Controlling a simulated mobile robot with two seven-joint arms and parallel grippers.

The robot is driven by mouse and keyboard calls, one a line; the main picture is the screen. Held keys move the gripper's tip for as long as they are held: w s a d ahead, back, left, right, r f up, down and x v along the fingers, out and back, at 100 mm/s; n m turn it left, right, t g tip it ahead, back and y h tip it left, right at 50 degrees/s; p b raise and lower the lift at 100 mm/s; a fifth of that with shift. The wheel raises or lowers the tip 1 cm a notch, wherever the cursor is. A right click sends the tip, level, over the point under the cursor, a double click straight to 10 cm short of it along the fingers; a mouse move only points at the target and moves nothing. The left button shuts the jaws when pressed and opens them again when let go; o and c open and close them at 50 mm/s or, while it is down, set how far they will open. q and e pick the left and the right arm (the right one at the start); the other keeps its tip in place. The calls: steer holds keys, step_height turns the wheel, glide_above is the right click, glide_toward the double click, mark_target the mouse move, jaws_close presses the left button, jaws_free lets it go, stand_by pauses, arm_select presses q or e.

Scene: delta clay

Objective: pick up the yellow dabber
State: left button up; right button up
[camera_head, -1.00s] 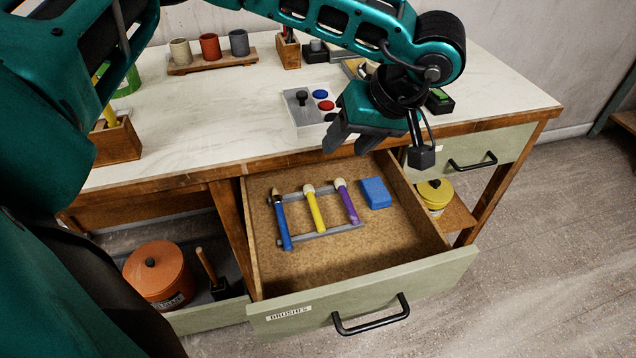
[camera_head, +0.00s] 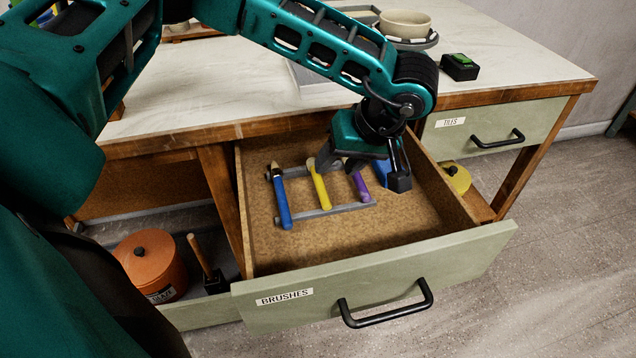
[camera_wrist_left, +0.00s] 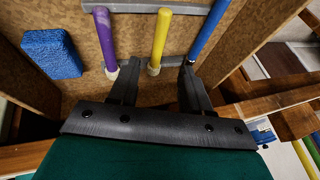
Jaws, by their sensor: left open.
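The yellow dabber (camera_head: 320,190) lies in the open drawer on a grey rack (camera_head: 333,211), between a blue brush (camera_head: 281,200) and a purple dabber (camera_head: 361,188). My left gripper (camera_head: 338,166) is open, low at the far end of the yellow dabber, and partly covers the purple one. In the left wrist view the yellow dabber (camera_wrist_left: 160,42) runs between the two fingers of my left gripper (camera_wrist_left: 158,80), its pale tip between them. I cannot tell whether either finger touches it. My right gripper is not in view.
A blue sponge (camera_wrist_left: 50,53) lies in the drawer beside the purple dabber. The drawer's front panel (camera_head: 375,277) and wooden walls surround the rack. The cork floor (camera_head: 400,222) in front of the rack is clear. The worktop edge (camera_head: 175,140) lies behind.

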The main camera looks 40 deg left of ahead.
mark_target(322, 186)
arm_select(q)
steer(key=shift+x, duration=0.8)
steer(key=f, duration=0.2)
steer(key=a+f+b, duration=0.1)
steer(key=f, duration=0.1)
steer(key=shift+s+a+f+b, duration=0.1)
steer(key=shift+s+f+b, duration=0.1)
steer(key=shift+b, duration=0.1)
steer(key=shift+a+f, duration=0.2)
jaws_close()
